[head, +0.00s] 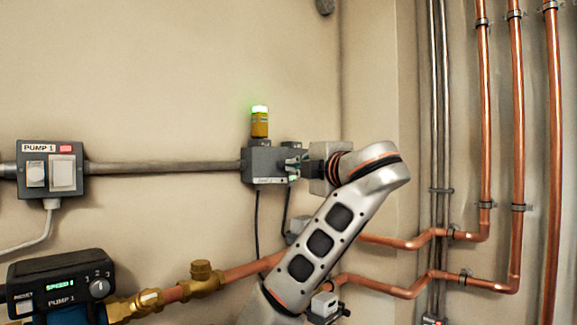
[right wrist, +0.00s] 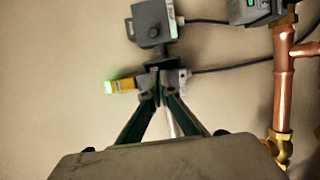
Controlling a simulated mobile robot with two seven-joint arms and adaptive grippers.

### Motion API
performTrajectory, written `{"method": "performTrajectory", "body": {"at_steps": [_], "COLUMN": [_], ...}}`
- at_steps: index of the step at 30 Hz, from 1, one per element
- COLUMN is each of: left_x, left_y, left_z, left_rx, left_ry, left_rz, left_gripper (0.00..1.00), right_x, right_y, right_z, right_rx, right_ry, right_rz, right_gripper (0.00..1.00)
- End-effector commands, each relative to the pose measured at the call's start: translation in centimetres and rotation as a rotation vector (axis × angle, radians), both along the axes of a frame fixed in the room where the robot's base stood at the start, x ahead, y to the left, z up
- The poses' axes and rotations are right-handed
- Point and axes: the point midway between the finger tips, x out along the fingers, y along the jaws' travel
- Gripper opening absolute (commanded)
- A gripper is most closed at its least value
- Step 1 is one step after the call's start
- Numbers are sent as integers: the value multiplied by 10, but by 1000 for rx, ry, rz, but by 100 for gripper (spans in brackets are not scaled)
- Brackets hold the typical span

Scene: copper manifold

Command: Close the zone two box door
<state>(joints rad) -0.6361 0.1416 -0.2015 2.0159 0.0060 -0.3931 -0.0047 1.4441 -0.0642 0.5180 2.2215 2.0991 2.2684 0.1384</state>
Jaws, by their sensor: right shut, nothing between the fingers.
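A grey wall box (head: 258,164) with a yellow beacon (head: 260,124) lit green on top is in the middle of the head view. No zone label is readable on it. My right gripper (head: 291,165) is shut and empty, in front of the box's right side. In the right wrist view the shut fingertips (right wrist: 158,76) cover much of the box beside the beacon (right wrist: 123,86). Whether they touch it is unclear. My left gripper is out of view.
A PUMP 1 switch box (head: 52,170) is on the left wall, joined by a grey conduit (head: 160,167). A black pump controller (head: 62,285) is at lower left. Copper pipes (head: 518,120) run along the right. A knobbed grey box (right wrist: 153,22) shows in the right wrist view.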

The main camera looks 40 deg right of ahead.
Motion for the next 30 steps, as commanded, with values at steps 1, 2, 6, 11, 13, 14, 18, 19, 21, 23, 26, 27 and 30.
{"method": "performTrajectory", "body": {"at_steps": [1,2,6,11,13,14,18,19,21,23,26,27,30], "left_x": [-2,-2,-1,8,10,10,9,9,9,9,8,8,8], "left_y": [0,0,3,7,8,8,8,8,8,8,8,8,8], "left_z": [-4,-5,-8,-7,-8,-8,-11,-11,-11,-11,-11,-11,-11], "left_rx": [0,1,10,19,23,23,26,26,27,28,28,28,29], "left_ry": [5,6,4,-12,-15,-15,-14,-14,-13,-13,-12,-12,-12], "left_rz": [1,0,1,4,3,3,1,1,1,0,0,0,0], "left_gripper": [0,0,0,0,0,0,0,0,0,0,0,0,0], "right_x": [3,5,13,23,27,29,36,38,40,41,41,41,40], "right_y": [-5,-7,-20,-31,-35,-37,-43,-44,-46,-47,-47,-47,-47], "right_z": [-3,-3,-4,-4,-4,-4,-3,-3,-2,-2,-1,0,0], "right_rx": [2,2,2,1,2,1,1,1,1,1,0,0,0], "right_ry": [2,3,5,4,5,4,3,3,3,2,1,1,1], "right_rz": [0,0,-1,0,-2,-2,-1,-1,-2,-3,-3,-3,-3], "right_gripper": [0,0,0,0,0,0,0,0,0,0,0,0,0]}}
